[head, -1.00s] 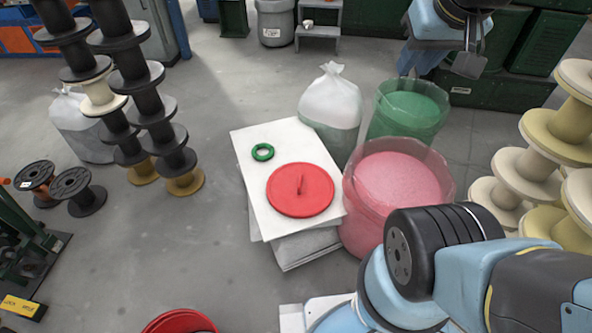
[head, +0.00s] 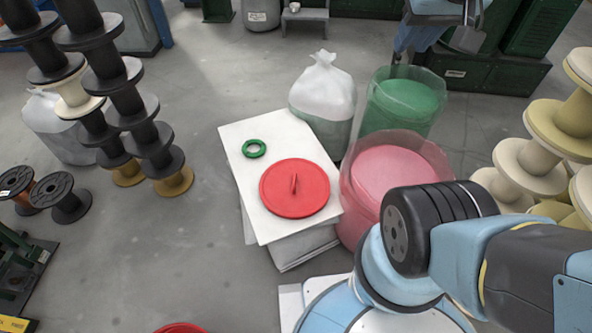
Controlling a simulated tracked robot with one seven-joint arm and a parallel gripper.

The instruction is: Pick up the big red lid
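The big red lid (head: 294,189) lies flat on a white board (head: 240,134) on top of a low stack, in the middle of the head view. It is round, with a small upright handle at its centre. A green ring (head: 254,148) lies on the same board, behind and left of the lid, apart from it. My arm shows at the lower right, in front of the pink container. My gripper is not in the head view, and nothing of mine touches the lid.
A clear container of pink material (head: 388,170) stands right of the stack, with a green one (head: 404,103) behind it. A white bag (head: 323,88) stands behind the board. Spool towers rise left (head: 130,118) and right (head: 560,115). Another red round object (head: 181,328) shows at the bottom edge. Floor at left centre is clear.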

